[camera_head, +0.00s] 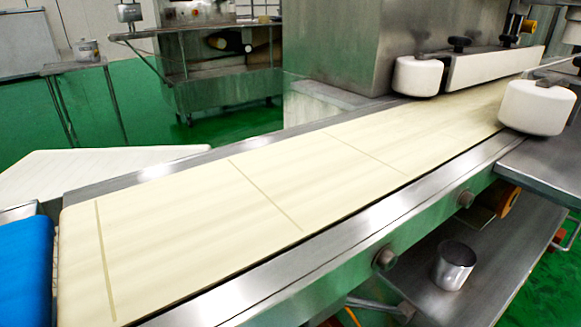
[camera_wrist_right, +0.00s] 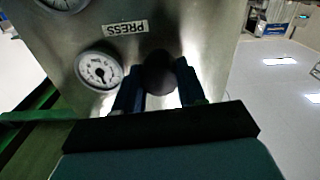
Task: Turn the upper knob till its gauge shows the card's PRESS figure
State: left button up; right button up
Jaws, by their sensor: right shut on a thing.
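In the right wrist view my right gripper (camera_wrist_right: 158,82) is shut on a dark round knob (camera_wrist_right: 159,66) on a metal panel, with one blue finger on each side of it. A white round gauge (camera_wrist_right: 98,70) with a dark needle sits just left of the knob. Its figures are too small to read. A PRESS label (camera_wrist_right: 125,27) appears upside down above them in the picture. Part of a second gauge (camera_wrist_right: 62,3) is cut off at the top edge. I see no card in either view. My left gripper is in neither view.
In the head view a cream conveyor belt (camera_head: 190,225) runs up to the right between metal rails. White rollers (camera_head: 418,76) and (camera_head: 537,107) flank its far end. A metal cup (camera_head: 453,265) stands on a lower shelf. A blue object (camera_head: 25,270) is at left.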

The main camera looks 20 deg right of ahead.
jog(key=o, duration=0.8)
jog(key=shift+a, duration=0.1)
jog(key=p+v, duration=0.2)
jog(key=v, duration=1.1)
jog(key=shift+s+a, duration=0.1)
jog(key=shift+a, duration=0.2)
